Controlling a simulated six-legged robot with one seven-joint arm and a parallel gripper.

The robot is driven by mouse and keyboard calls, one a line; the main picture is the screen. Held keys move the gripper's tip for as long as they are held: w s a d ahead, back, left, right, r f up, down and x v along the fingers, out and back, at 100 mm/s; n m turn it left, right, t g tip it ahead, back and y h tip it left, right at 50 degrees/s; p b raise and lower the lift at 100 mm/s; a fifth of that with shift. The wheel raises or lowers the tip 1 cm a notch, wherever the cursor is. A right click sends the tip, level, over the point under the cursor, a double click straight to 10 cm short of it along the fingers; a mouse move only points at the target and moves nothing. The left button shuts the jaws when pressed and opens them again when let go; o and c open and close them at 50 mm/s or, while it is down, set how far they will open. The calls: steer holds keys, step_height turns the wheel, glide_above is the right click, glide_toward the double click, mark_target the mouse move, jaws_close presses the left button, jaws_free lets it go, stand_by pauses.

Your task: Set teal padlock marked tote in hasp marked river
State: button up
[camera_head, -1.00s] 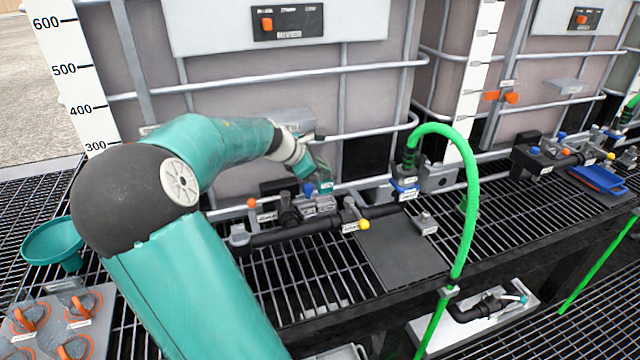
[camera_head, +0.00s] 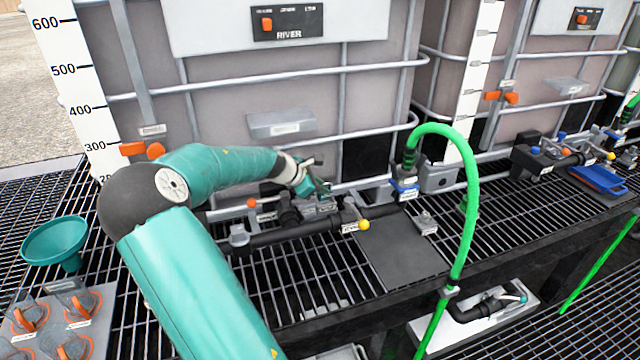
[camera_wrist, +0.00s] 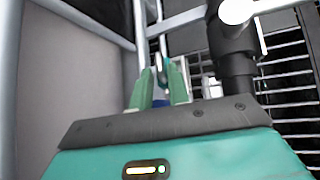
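My gripper (camera_head: 320,190) is low over the pipe manifold (camera_head: 285,236), in front of the left tank. In the wrist view its two green fingers (camera_wrist: 162,88) stand a little apart, with something blue low in the gap and a small teal and metallic piece just beyond. I cannot tell whether they grip anything. I cannot make out a teal padlock marked tote for certain. The panel marked RIVER (camera_head: 288,22) is on the left tank. I cannot pick out the hasp; small fittings around the gripper are partly hidden by it.
A green hose (camera_head: 470,200) arches right of the manifold, with a dark plate (camera_head: 400,255) on the grating before it. A teal funnel (camera_head: 52,240) and a grey board with orange loops (camera_head: 58,322) are at left. Tank cage bars (camera_head: 290,70) stand close behind the gripper.

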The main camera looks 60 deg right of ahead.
steer(key=shift+o, duration=1)
steer(key=shift+s+r, duration=0.1)
steer(key=shift+r, duration=0.15)
steer(key=v, duration=1.2)
